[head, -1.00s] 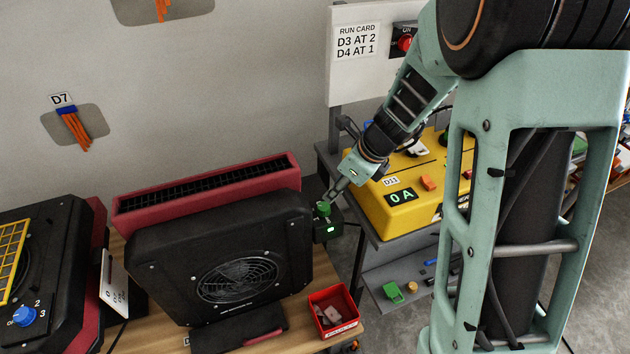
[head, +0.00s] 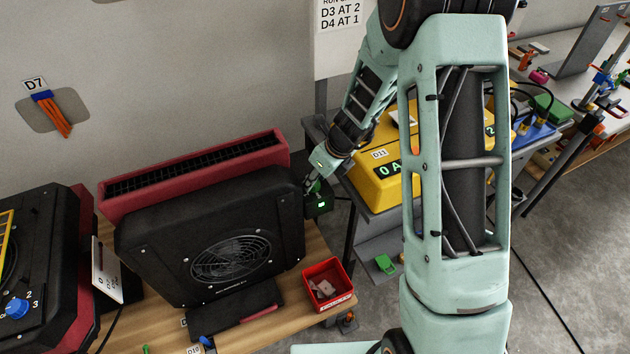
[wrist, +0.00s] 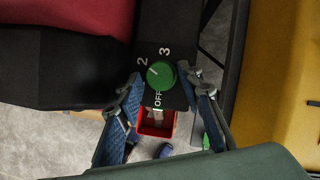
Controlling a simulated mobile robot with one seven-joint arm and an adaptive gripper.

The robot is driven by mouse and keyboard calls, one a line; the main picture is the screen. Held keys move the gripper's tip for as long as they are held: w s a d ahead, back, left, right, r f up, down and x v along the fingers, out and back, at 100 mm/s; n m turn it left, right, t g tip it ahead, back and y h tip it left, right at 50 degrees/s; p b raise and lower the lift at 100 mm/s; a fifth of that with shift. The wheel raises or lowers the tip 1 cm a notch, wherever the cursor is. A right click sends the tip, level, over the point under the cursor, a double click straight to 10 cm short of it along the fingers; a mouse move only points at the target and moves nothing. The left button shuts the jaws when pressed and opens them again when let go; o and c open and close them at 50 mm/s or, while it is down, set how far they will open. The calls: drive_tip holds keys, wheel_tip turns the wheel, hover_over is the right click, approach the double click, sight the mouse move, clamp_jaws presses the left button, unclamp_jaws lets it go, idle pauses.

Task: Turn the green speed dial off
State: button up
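The green speed dial (wrist: 160,74) sits on a small black control box (head: 318,206) at the right side of the black fan unit. In the wrist view the labels 2, 3 and OFF surround the dial; a pale mark on its face points left, toward the side of 2. My gripper (wrist: 161,80) is open, with one blue-padded finger on each side of the dial; I cannot tell whether they touch it. In the head view my gripper (head: 313,184) is at the box and mostly hides the dial. A small green light shows on the box.
The black fan unit (head: 170,235) and a red vented housing (head: 200,165) stand left of the box. A red bin (head: 328,285) is in front. A yellow instrument (head: 372,185) stands close on the right. Another unit with a blue dial (head: 17,308) is far left.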

drive_tip(key=shift+w+a+f, duration=0.15)
drive_tip(key=shift+f, duration=0.35)
drive_tip(key=c, duration=0.9)
